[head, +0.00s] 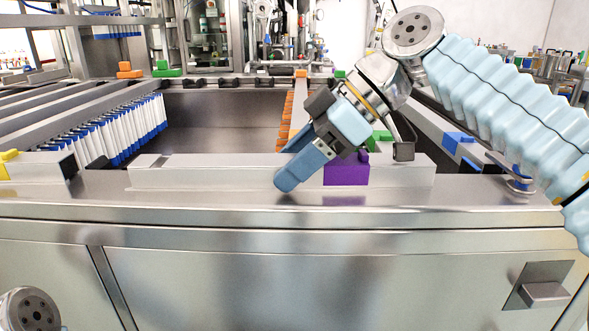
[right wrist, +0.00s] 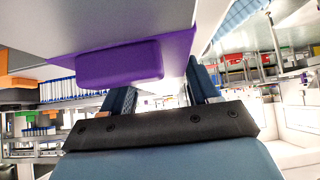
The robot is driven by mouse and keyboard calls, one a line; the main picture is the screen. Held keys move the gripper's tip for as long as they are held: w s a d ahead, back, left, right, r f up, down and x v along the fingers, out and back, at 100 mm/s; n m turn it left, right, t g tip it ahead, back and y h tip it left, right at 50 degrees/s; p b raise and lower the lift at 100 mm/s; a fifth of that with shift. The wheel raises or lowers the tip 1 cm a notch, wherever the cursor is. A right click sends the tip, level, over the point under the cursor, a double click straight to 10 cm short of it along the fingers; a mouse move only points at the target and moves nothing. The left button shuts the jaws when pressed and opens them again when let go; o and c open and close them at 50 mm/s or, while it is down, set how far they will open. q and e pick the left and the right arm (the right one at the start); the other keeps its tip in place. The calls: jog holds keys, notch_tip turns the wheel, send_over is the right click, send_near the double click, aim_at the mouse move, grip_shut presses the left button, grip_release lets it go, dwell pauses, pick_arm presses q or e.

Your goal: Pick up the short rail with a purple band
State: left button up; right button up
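The short rail (head: 220,171) is a long pale grey bar lying along the front ledge of the steel bench in the head view. Its purple band (head: 346,170) is right of its middle; the purple also shows large in the right wrist view (right wrist: 120,62). My right gripper (head: 296,163) is at the rail just left of the band, tilted down to the left. One blue finger is in front of the rail, the other partly hidden behind. In the wrist view the fingers stand apart near the purple part; contact cannot be told. My left gripper is out of view.
A row of blue-capped tubes (head: 118,130) stands at the left of the sunken bay. Orange pieces (head: 286,122) line a rail behind my gripper. A yellow-marked block (head: 30,167) lies at far left. Blue blocks (head: 452,142) sit at right.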

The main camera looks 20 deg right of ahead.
jog(key=c, duration=1)
notch_tip(320, 180, up, 8)
jog(key=p, duration=0.3)
jog(key=shift+r, duration=1.05)
